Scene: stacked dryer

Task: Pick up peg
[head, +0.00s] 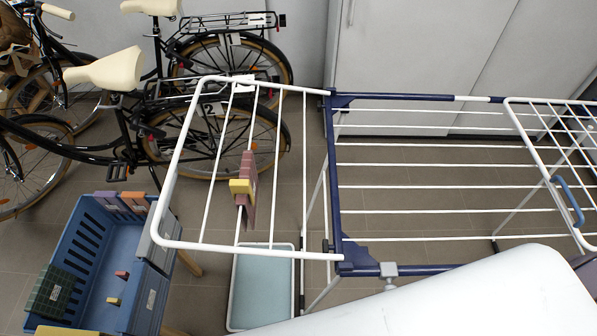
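Two small peg-like pieces lie inside the blue basket (60,252) at the lower left: a reddish one (122,274) and a yellow one (112,301). They are too small to make out in detail. A yellow block-like piece (242,187) sits against a mauve piece (249,205) hanging on the rack's left wing; I cannot tell whether the yellow piece is a peg. Neither of my grippers can be made out in the head view.
A white and blue drying rack (342,200) spans the middle and right. A pale blue tray (262,287) lies on the floor below it. Two bicycles (110,72) stand at the upper left, before grey cabinets (410,50). A white rounded surface covers the lower right.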

